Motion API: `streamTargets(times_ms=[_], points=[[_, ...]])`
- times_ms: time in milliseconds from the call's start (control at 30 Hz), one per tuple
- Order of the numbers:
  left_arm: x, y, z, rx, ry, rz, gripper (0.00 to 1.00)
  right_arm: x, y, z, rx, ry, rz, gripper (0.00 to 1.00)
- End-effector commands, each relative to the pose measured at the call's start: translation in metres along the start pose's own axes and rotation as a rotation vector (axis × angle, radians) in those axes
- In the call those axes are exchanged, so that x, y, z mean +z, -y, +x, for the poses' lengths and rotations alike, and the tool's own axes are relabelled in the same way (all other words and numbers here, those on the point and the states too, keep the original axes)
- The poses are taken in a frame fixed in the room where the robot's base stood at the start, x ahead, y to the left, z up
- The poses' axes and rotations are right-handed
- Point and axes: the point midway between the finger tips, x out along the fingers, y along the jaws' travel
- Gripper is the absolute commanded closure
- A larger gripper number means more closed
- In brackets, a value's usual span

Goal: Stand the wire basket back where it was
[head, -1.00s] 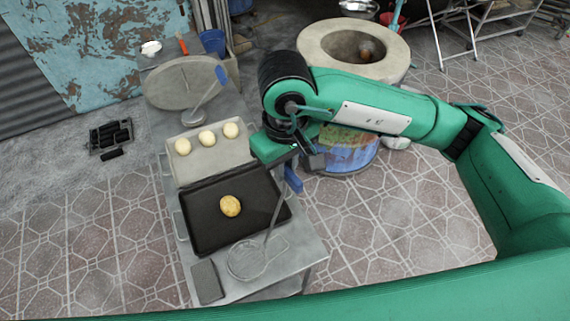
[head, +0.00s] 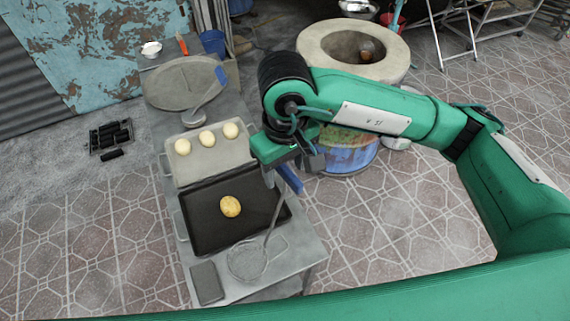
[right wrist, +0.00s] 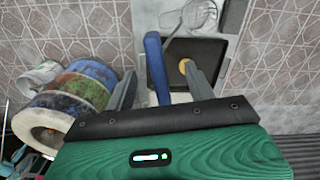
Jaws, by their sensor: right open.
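The wire basket (head: 247,261) is a round mesh scoop at the front right of the grey counter. Its thin shaft runs back along the right edge of the black tray to a blue grip (head: 291,179). In the right wrist view, the basket (right wrist: 200,14) is at the top and its blue grip (right wrist: 156,66) stands between my fingers. My right gripper (head: 292,169) is open, its fingers apart on either side of the blue grip. It also shows in the right wrist view (right wrist: 161,72). My left gripper is not in view.
The black tray (head: 195,232) holds one round dough piece. Behind it, a pale board (head: 185,172) carries three more. A blue-handled ladle (head: 205,102) lies by the round slab (head: 170,85). The barrel oven (head: 320,45) stands to the right; tiled floor surrounds the counter.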

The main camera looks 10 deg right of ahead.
Motion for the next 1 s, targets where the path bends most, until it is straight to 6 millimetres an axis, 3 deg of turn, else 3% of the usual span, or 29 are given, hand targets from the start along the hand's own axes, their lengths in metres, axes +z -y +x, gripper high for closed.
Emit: streamTargets(times_ms=[233, 1000], points=[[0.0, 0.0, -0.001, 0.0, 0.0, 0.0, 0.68, 0.0, 0.0, -0.004, 0.0, -0.001, 0.0, 0.45], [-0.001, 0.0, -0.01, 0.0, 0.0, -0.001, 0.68, 0.0, 0.0, -0.043, 0.0, -0.002, 0.0, 0.45]])
